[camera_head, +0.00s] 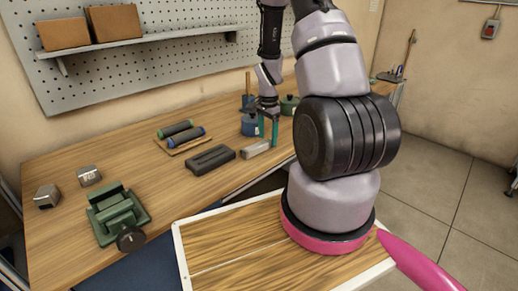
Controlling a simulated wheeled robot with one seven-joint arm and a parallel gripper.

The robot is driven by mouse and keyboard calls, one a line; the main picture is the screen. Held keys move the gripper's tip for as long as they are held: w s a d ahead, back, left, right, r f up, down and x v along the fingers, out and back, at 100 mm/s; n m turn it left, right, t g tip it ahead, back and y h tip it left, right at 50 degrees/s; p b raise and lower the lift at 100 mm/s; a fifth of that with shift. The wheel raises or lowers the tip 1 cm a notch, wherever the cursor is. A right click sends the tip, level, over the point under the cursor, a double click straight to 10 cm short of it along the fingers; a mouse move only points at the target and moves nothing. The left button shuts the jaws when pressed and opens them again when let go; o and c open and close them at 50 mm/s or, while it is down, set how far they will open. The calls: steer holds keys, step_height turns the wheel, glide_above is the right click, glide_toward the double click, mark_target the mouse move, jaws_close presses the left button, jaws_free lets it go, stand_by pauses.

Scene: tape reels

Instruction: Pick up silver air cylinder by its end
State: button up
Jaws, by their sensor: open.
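The silver air cylinder appears to be the small, pale grey elongated piece (256,149) lying on the wooden workbench, right of a black block. Its details are too small to make out clearly. My gripper (268,136) points down with its teal fingers over the right end of this piece. The fingers are open. I cannot tell whether they are around the end or still above it, or whether they touch it.
A black block (210,159) lies just left. A tray (190,145) holds green and blue rollers behind it. A blue container (250,125) stands close behind my gripper. The bench's front middle is clear.

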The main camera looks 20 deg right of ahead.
steer(key=shift+f, duration=0.85)
jaws_close()
steer(key=shift+w+r, duration=0.1)
